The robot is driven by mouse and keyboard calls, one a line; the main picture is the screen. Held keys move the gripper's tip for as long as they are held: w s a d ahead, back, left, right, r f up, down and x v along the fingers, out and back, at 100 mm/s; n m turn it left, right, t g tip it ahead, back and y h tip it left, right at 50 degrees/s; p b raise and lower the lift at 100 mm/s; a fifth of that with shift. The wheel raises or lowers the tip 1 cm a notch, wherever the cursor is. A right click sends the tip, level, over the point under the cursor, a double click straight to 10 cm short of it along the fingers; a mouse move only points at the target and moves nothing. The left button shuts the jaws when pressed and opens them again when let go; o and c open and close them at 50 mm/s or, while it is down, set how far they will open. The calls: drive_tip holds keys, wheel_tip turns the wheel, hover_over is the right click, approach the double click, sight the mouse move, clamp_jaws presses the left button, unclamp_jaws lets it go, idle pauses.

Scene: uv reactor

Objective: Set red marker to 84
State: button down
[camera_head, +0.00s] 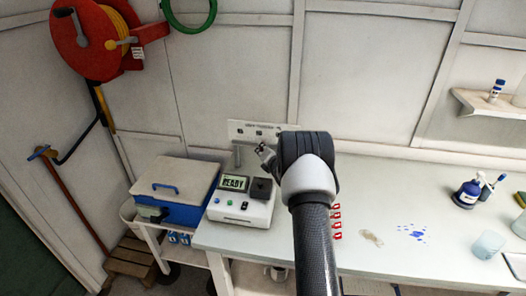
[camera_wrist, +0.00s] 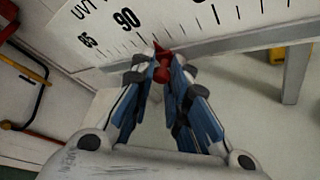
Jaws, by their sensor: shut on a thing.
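The red marker (camera_wrist: 162,68) is between my gripper's fingertips (camera_wrist: 160,78) in the wrist view. The gripper is shut on it. The marker's pointed tip is at the lower edge of the white scale (camera_wrist: 220,18), which carries black ticks and the numbers 85 and 90. The tip appears a little to the right of the 90 label; I cannot read the exact tick. In the head view, my gripper (camera_head: 264,153) is in front of the white wall panel (camera_head: 240,127), and the marker is hidden or too small to see.
A white device (camera_head: 238,212) with a READY display stands below my gripper, beside a blue box (camera_head: 165,212) with a light lid. Red pieces (camera_head: 337,222) lie right of my arm. A blue-white bottle (camera_head: 467,193) and a cup (camera_head: 487,244) stand at right.

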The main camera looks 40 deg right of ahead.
drive_tip(key=w+a+b, duration=0.2)
drive_tip(key=b, duration=0.1)
drive_tip(key=w+a+b, duration=0.2)
drive_tip(key=w+b, duration=0.1)
drive_tip(key=w+a+b, duration=0.3)
drive_tip(key=b, duration=0.1)
drive_tip(key=shift+w+a+f, duration=0.1)
drive_tip(key=shift+w+f, duration=0.1)
drive_tip(key=shift+w+a+r, duration=0.15)
drive_tip(key=shift+r, duration=0.1)
drive_tip(key=c, duration=1.8)
unclamp_jaws()
drive_tip(key=shift+o, duration=1.1)
drive_tip(key=shift+w+f, duration=0.1)
drive_tip(key=shift+w, duration=0.05)
drive_tip(key=v, duration=1.2)
